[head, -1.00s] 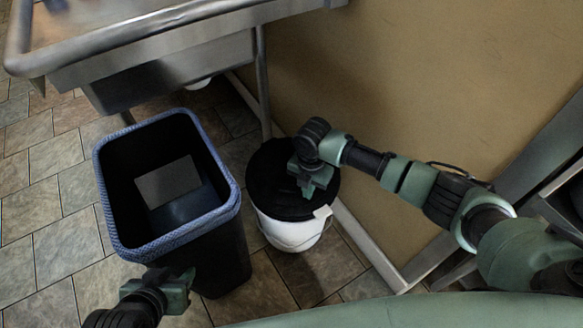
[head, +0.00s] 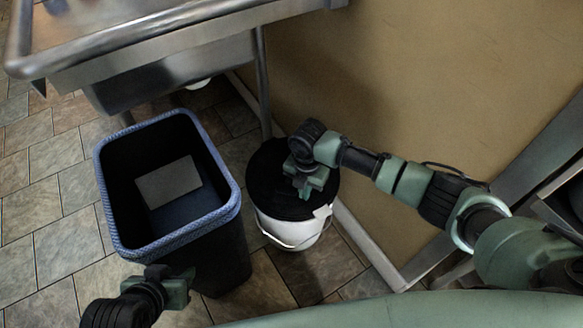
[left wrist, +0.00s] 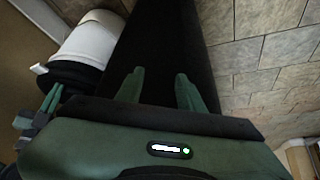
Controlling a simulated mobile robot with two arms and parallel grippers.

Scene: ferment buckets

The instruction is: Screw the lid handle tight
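The white bucket (head: 290,234) stands on the floor with its black lid (head: 268,178) on top. My right gripper (head: 306,188) points down over the middle of the lid. It covers the lid handle, so I cannot see the handle or whether the fingers are shut on it. In the left wrist view the bucket (left wrist: 92,42) and its lid (left wrist: 75,76) are at the upper left, with my right gripper at the left edge. My left gripper (head: 180,285) is low beside the bin. Its two fingers (left wrist: 158,75) are apart with nothing between them.
A tall dark bin with a blue rim (head: 180,236) stands left of the bucket, close to my left gripper. A steel sink (head: 160,50) with a leg (head: 263,85) is behind. A tan wall (head: 430,80) is close on the right. Tiled floor (head: 45,220) is clear at the left.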

